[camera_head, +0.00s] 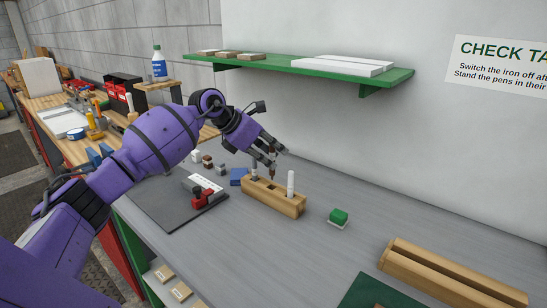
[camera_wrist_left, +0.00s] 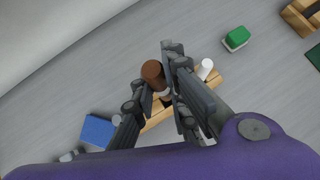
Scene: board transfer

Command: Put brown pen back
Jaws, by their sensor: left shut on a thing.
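My left gripper (camera_head: 271,153) is shut on the brown pen (camera_head: 272,172), which is upright over the wooden pen block. In the left wrist view the brown pen's round top (camera_wrist_left: 153,73) shows between the fingers of my left gripper (camera_wrist_left: 160,84). The pen block (camera_head: 285,207) is a long wooden bar with holes, on the grey bench. A white pen (camera_head: 291,183) stands in its right end. Another pale pen (camera_head: 254,169) stands near its left end. I cannot tell whether the brown pen's lower end is inside a hole. My right gripper is not in view.
A green-topped block (camera_head: 338,216) lies right of the pen block. A blue block (camera_head: 239,176) lies to its left, and a dark mat (camera_head: 165,212) with a red clamp (camera_head: 204,199) is nearer. Wooden bars (camera_head: 450,275) lie at the front right. A green shelf (camera_head: 300,77) hangs above.

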